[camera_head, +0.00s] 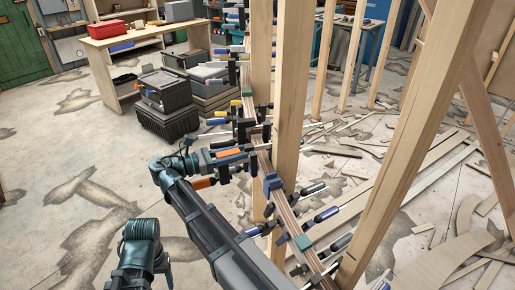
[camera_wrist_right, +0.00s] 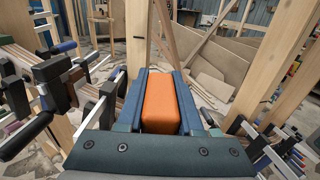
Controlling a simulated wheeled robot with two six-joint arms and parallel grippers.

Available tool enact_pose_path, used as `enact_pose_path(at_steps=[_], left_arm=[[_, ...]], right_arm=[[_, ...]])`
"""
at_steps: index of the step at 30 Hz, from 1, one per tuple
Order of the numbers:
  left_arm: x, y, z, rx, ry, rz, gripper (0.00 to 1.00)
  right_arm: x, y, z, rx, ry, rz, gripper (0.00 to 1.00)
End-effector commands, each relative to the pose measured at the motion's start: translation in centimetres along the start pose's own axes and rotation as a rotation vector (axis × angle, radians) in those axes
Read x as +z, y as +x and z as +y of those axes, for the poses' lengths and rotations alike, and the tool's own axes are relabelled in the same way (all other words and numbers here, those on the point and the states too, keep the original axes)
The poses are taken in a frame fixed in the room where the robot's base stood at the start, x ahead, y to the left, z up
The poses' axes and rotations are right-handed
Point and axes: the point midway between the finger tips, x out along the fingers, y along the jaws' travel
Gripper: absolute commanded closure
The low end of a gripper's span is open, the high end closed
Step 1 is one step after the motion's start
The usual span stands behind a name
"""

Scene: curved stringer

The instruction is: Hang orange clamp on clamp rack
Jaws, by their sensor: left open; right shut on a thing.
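My right gripper (camera_head: 236,153) is shut on the orange handle of the orange clamp (camera_head: 229,153), beside the clamp-lined curved wooden stringer (camera_head: 285,215). In the right wrist view the orange handle (camera_wrist_right: 160,105) sits between the two blue-grey fingers (camera_wrist_right: 160,90); the rest of this clamp is hidden or merges with other clamps. A second orange handle (camera_head: 202,183) shows just below the right gripper. I cannot make out the clamp rack as separate from the stringer and its clamps. A joint of my left arm shows at the lower left of the head view, but its jaws are not seen.
Several blue- and black-handled clamps (camera_head: 328,214) stick out along the stringer. Upright wooden posts (camera_head: 291,100) stand close on the right. Black crates (camera_head: 168,118) and a workbench (camera_head: 120,38) stand behind. Wood offcuts (camera_head: 440,175) litter the floor at right; the left floor is mostly clear.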

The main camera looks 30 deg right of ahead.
Motion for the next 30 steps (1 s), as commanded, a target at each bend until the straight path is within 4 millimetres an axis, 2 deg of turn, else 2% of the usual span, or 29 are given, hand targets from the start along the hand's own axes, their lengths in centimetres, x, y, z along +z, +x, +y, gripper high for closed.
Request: enact_pose_path(at_steps=[1,3,10,22,26,30], left_arm=[[0.0,0.0,0.0,0.0,0.0,0.0,0.34],[0.0,0.0,0.0,0.0,0.0,0.0,0.34],[0.0,0.0,0.0,0.0,0.0,0.0,0.34],[0.0,-0.6,-0.1,0.0,0.0,0.0,0.34],[0.1,-2.3,-0.2,0.0,0.0,0.0,0.34],[0.3,-4.9,-0.5,0.0,0.0,0.0,0.34]], right_arm=[[0.1,-1.3,0.2,0.003,0.001,-0.002,1.0],[0.1,-2.6,0.2,0.002,0.001,-0.002,1.0],[0.1,-5.4,0.1,0.001,0.001,-0.002,1.0],[0.7,-6.2,0.0,-0.001,0.001,-0.002,1.0],[2.3,-6.2,0.0,-0.001,0.001,-0.002,1.0],[5.0,-6.2,0.0,-0.001,0.001,-0.002,1.0]])
